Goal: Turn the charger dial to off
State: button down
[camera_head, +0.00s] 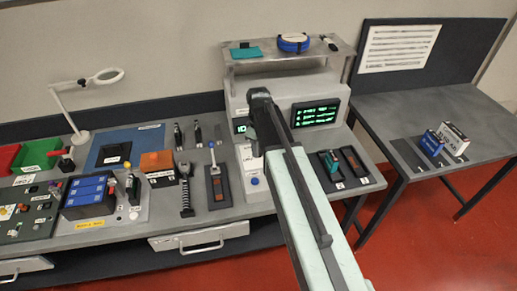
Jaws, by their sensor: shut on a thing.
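The charger is a pale cabinet (238,95) at the back of the bench, with a wide green-lit display (315,113) and a smaller green display (240,127) on its front. My arm reaches up from the lower right to this front. My gripper (252,126) is at the charger's face, just right of the small display, and is shut on what appears to be the charger dial. The dial itself is hidden behind my gripper and wrist, so its setting cannot be read.
A blue button (254,181) sits below my gripper. Left are tools, a blue battery pack (88,192), bins and a lamp (80,135). A side table (465,105) holds boxes.

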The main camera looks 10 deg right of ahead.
jog(key=c, duration=1.1)
grip_release()
jog(key=shift+d, duration=0.1)
notch_tip(320, 180, up, 8)
jog(key=p, duration=0.8)
jog(key=shift+f, duration=0.1)
